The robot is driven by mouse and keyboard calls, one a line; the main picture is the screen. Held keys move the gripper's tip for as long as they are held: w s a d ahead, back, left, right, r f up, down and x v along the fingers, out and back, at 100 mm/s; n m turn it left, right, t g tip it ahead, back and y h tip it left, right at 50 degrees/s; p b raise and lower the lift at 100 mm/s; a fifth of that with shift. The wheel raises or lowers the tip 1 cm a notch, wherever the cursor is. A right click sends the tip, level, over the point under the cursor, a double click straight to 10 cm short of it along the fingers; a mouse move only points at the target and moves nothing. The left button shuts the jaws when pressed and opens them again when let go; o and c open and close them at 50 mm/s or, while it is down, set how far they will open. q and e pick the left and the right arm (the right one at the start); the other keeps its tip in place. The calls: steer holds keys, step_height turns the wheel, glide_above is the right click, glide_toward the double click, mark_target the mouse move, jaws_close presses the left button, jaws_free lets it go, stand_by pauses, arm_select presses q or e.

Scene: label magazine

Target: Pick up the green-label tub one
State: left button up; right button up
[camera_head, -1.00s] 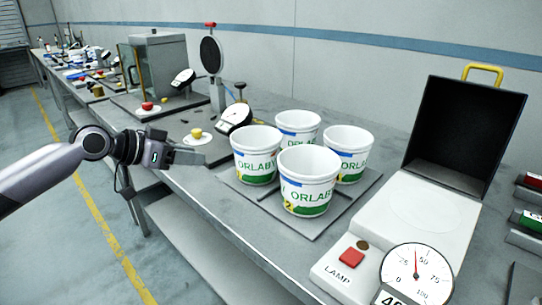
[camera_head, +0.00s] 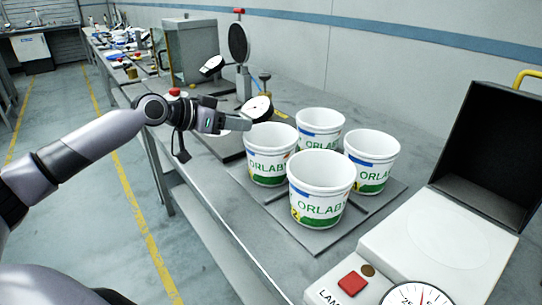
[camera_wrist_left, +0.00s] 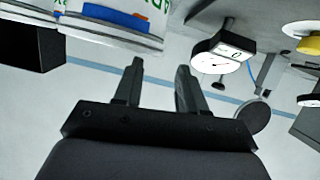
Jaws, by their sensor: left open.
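Several white open tubs with green ORLAB lettering and green bands stand upright on a grey mat (camera_head: 394,200). They are the front tub (camera_head: 320,190) with a yellow mark, the left tub (camera_head: 268,158), the back tub (camera_head: 322,125) and the right tub (camera_head: 371,160). All show green on their labels, so I cannot tell which is meant. My left gripper (camera_head: 246,123) is open and empty, just left of the left tub's rim. In the left wrist view, its two fingers (camera_wrist_left: 158,85) are apart, with parts of tubs (camera_wrist_left: 115,22) above left.
A round dial gauge (camera_head: 257,109) stands just behind my left gripper. A white scale with a red button (camera_head: 352,284) and an open black lid (camera_head: 487,145) stand at the right. A disc on a stand (camera_head: 239,45) is farther back. The bench's front strip is clear.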

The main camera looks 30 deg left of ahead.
mark_target(262, 126)
arm_select(q)
steer(key=shift+p+x, duration=0.4)
steer(key=shift+x, duration=1.6)
steer(key=shift+f, duration=0.1)
jaws_close()
